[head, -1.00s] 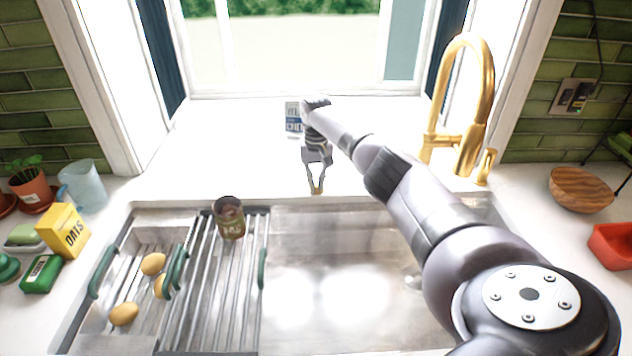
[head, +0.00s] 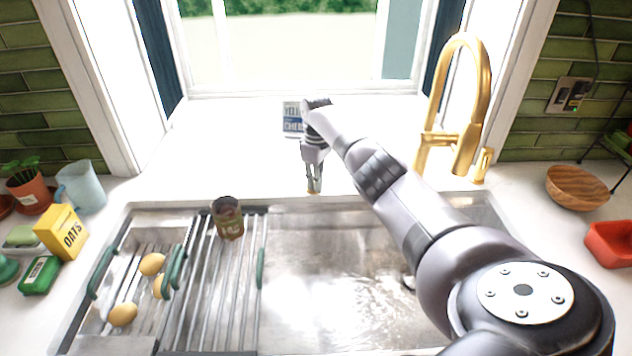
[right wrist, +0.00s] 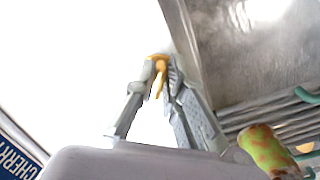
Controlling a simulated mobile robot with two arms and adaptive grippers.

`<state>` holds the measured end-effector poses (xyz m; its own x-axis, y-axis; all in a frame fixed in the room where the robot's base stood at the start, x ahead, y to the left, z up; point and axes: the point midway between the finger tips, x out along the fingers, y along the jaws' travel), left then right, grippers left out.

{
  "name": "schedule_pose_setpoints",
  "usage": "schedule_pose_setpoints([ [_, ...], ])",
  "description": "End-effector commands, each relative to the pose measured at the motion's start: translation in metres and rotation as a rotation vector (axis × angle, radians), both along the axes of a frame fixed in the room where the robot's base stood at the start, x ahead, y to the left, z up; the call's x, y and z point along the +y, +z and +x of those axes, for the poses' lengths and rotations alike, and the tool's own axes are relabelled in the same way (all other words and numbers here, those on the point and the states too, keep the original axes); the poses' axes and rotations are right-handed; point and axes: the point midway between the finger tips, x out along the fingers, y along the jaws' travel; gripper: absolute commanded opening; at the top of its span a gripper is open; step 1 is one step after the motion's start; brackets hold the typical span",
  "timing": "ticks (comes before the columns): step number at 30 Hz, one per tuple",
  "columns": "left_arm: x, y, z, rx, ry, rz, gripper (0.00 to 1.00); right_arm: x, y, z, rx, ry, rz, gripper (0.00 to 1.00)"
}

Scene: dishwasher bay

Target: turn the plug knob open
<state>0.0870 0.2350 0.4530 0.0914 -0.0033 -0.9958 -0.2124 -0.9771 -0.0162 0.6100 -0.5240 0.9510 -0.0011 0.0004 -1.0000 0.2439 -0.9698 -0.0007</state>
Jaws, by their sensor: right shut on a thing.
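The plug knob (right wrist: 159,60) is a small gold piece between the fingertips of my right gripper in the right wrist view. In the head view only a bit of the knob (head: 313,193) shows, on the white counter just behind the sink's back rim. My right gripper (head: 314,188) points down and is shut on the knob; its fingertips also show in the right wrist view (right wrist: 160,68). The fingers hide much of the knob, so I cannot tell how far it is turned. My left gripper is not in view.
The sink (head: 330,245) lies in front, with a drying rack (head: 212,290) holding a can (head: 228,218) on its left. A gold faucet (head: 478,100) stands at right. A blue-and-white carton (head: 292,118) stands behind my gripper. The counter left of it is clear.

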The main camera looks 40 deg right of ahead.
Motion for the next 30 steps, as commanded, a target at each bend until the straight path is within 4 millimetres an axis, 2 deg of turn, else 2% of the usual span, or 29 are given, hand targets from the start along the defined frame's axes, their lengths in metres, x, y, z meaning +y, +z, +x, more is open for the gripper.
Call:
schedule_pose_setpoints([
  [15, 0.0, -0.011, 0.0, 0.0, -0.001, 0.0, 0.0, -0.004, 0.0, 0.003, -0.003, 0.448, -0.001, 0.0],
  [22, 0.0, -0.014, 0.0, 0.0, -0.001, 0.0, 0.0, -0.005, 0.0, 0.004, -0.003, 0.569, -0.001, 0.0],
  [30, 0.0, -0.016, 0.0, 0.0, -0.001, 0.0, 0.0, -0.006, 0.001, 0.004, -0.003, 0.632, -0.001, 0.0],
])
